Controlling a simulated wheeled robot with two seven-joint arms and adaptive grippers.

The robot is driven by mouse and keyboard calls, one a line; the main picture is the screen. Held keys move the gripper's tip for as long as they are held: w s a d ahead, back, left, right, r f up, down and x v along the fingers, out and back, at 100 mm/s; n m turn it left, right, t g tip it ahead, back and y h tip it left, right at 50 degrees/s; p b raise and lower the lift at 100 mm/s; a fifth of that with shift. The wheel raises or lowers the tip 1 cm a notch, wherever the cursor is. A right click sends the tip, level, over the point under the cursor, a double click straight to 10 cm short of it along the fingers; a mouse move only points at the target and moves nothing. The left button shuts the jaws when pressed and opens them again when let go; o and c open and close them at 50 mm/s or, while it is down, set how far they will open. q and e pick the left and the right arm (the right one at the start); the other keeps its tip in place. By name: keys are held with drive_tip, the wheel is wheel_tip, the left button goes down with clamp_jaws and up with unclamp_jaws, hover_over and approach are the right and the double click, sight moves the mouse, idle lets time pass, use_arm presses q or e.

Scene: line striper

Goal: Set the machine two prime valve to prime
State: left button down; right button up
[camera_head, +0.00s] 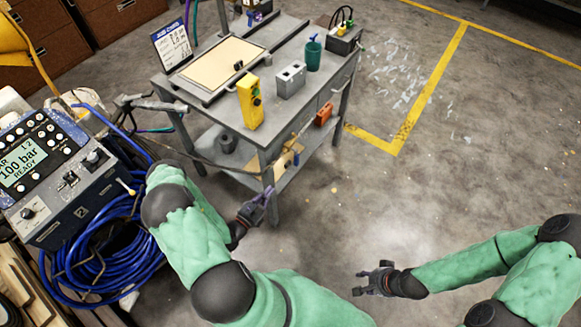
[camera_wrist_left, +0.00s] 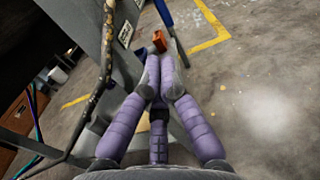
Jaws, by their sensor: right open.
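A dark machine panel (camera_head: 70,180) stands at the left in the head view. Its display (camera_head: 25,160) reads 100 bar and READY. A lever with a pale tip (camera_head: 124,187) sticks out from its front near the lower right. I cannot tell whether this lever is the prime valve or how it is set. My left gripper (camera_head: 262,203) is beside the near leg of the workbench, well right of the panel. In the left wrist view its fingertips (camera_wrist_left: 159,72) are close together, with nothing clearly between them. My right gripper (camera_head: 368,278) is open and empty over bare floor.
Coiled blue hose (camera_head: 85,262) lies below the panel. The floor (camera_head: 440,190) at right is clear. A dark hose (camera_wrist_left: 97,95) runs beside my left gripper.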

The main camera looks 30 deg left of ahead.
use_arm(q)
drive_tip(key=b, duration=0.4)
approach(297, 158)
drive_tip(key=w+a+f, duration=0.1)
drive_tip(key=w+f, duration=0.3)
drive_tip(key=w, duration=0.3)
drive_tip(key=shift+w, duration=0.1)
